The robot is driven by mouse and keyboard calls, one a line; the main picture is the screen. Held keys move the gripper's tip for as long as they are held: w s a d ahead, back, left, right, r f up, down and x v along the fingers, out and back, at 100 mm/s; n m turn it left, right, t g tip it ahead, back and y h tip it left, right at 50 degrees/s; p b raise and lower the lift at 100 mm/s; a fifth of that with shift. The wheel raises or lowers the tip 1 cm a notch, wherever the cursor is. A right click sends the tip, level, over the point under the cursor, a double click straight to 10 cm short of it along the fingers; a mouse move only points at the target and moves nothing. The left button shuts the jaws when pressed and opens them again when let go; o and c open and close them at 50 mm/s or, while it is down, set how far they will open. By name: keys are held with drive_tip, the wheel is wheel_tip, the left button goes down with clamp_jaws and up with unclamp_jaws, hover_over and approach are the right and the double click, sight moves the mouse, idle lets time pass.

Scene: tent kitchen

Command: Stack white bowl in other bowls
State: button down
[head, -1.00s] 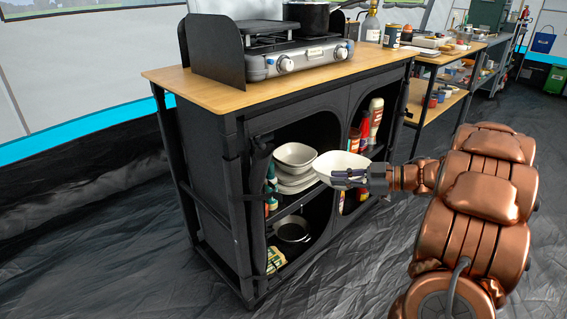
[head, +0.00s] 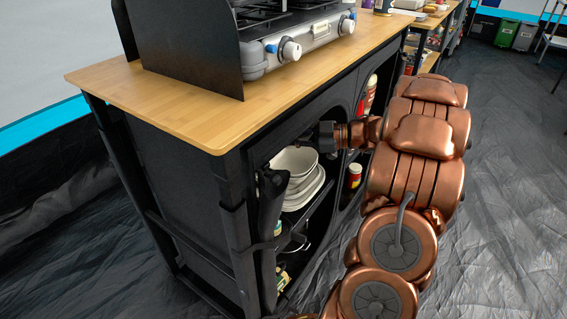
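A stack of white bowls and dishes (head: 305,192) sits on the upper shelf inside the black cabinet. A white bowl (head: 293,161) shows at the top of the stack, partly cut off by the cabinet's front frame. My gripper (head: 309,139) is at the cabinet opening, just above the top bowl and pointing left. Its fingertips are mostly hidden against the dark frame, so I cannot tell whether they are open or touch a bowl. I cannot tell whether the top bowl is the one that was in my gripper earlier.
The black cabinet frame (head: 228,210) stands close around the opening. A wooden top (head: 190,110) with a gas stove (head: 290,50) lies above my gripper. Red and white containers (head: 367,97) stand in the right compartment. The floor at right is clear.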

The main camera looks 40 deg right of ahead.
sight(292, 175)
wheel_tip(292, 175, down, 10)
drive_tip(key=b, duration=0.4)
drive_tip(key=shift+r, duration=0.1)
drive_tip(key=shift+f, duration=0.3)
drive_tip(key=c, duration=1.2)
unclamp_jaws()
drive_tip(key=shift+c, duration=0.2)
drive_tip(key=shift+r, duration=0.3)
drive_tip(key=shift+s+d+r, duration=0.1)
drive_tip(key=shift+s+d, duration=0.2)
drive_tip(key=p+v, duration=0.4)
drive_tip(key=v, duration=0.7)
drive_tip(key=shift+p, duration=0.3)
drive_tip(key=shift+s, duration=0.15)
